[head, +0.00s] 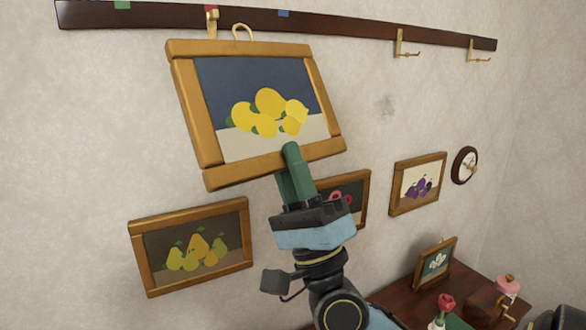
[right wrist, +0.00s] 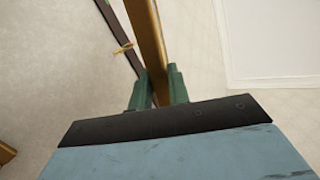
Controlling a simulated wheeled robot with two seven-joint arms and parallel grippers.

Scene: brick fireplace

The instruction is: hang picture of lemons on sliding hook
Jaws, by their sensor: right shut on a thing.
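The picture of lemons (head: 268,108) has a wooden frame and a wire loop (head: 243,32) at its top. My right gripper (head: 291,165) is shut on the lower bar of its frame and holds it up, slightly tilted, just under the rail. In the right wrist view the frame's edge (right wrist: 148,45) stands between the green fingers (right wrist: 157,88). The rail (head: 340,26) carries brass hooks. One hook (head: 212,25) with a red mark above it is just left of the loop. I cannot tell whether loop and hook touch. My left gripper is not seen.
Two more hooks (head: 406,43) (head: 478,52) are on the rail's right. Pictures of pears (head: 192,248), plums (head: 418,184) and a partly hidden one (head: 355,198) hang below. A clock (head: 464,165) hangs right. A desk (head: 470,290) holds a small picture (head: 435,262), a rose (head: 445,304) and a grinder (head: 506,292).

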